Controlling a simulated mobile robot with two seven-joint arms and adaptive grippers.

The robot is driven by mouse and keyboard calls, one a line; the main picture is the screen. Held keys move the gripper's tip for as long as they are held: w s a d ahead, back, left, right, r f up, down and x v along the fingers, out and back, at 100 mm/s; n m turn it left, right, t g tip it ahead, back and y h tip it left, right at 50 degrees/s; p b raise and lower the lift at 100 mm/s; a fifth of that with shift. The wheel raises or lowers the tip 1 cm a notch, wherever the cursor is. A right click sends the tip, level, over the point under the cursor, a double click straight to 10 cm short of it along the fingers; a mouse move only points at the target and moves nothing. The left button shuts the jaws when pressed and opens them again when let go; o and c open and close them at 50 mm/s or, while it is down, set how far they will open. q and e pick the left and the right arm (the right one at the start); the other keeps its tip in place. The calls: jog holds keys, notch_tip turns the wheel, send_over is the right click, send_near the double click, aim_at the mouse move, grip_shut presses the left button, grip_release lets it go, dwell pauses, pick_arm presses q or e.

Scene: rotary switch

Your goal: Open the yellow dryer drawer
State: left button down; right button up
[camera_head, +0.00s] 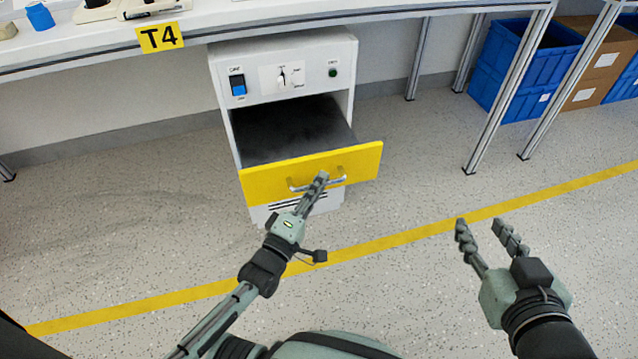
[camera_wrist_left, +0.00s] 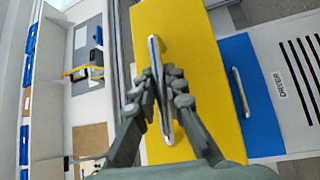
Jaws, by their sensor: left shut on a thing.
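The yellow dryer drawer (camera_head: 275,178) stands pulled out of the white dryer cabinet (camera_head: 285,50), with its dark inside (camera_head: 290,130) showing. Its metal handle (camera_head: 335,181) is on the yellow front. My left gripper (camera_head: 320,180) is at the handle. In the left wrist view the fingers of my left gripper (camera_wrist_left: 160,88) are shut around the handle (camera_wrist_left: 154,50), in front of the yellow front (camera_wrist_left: 195,60). My right gripper (camera_head: 485,230) is open and empty, over the floor to the right of the drawer.
The cabinet has a blue switch (camera_head: 238,85), a rotary knob (camera_head: 282,78) and a green button (camera_head: 332,72). It stands under a white table (camera_head: 250,15) with metal legs. Blue crates (camera_head: 520,65) and cardboard boxes (camera_head: 590,90) are at the right. The floor before the drawer is clear.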

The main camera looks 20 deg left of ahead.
pick_arm(q)
jog(key=shift+a, duration=0.1)
jog(key=c, duration=1.6)
grip_release()
